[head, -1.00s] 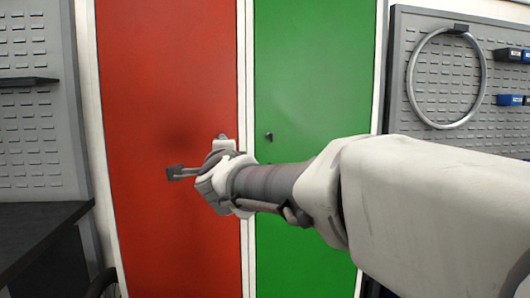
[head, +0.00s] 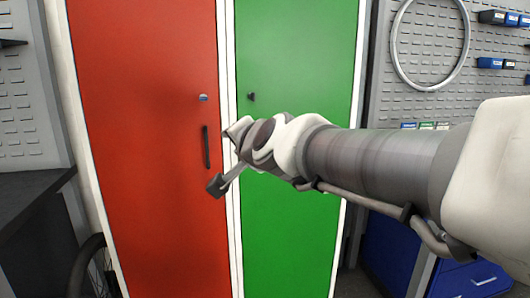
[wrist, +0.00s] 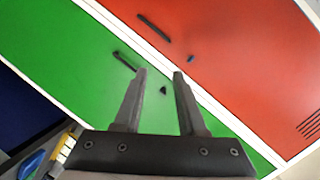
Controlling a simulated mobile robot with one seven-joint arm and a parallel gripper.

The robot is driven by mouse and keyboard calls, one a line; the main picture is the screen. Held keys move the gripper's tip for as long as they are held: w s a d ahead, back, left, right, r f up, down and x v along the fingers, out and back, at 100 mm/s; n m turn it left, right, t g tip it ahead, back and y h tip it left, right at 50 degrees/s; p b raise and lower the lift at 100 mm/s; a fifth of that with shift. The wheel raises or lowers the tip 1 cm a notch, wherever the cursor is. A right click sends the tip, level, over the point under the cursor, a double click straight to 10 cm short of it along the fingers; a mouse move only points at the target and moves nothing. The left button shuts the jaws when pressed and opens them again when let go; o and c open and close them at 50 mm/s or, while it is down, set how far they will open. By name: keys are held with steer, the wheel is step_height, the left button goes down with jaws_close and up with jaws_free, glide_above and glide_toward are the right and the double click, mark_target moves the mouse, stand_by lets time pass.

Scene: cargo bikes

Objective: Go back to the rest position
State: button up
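My gripper (wrist: 160,75) is open and empty in the wrist view, its two fingers apart with the green door behind them. In the head view my gripper (head: 218,168) hangs in front of the seam between the red door (head: 150,220) and the green door (head: 300,60), one finger showing and the other hidden. My arm reaches in from the right. Both doors look shut. The red door's dark handle (head: 206,147) is just left of my gripper, and a blue-grey lock (head: 203,98) sits above it. The green door has a small dark knob (head: 251,97).
A dark bench (head: 30,200) stands at the left with part of a wheel (head: 88,268) below it. At the right are a pegboard (head: 400,100) with a hanging ring (head: 398,62), blue bins (head: 490,62) and a blue drawer cabinet (head: 470,278).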

steer(key=s+d+f+n+g+h, duration=0.6)
steer(key=s+d+f+n+g, duration=0.15)
steer(key=s+d+f, duration=1.4)
step_height(320, 180, up, 27)
steer(key=s+a+p, duration=0.1)
steer(key=s+p, duration=0.1)
steer(key=p, duration=2.3)
steer(key=shift+a+g, duration=0.15)
steer(key=shift+g, duration=0.3)
steer(key=shift+o, duration=0.4)
steer(key=shift+s, duration=0.1)
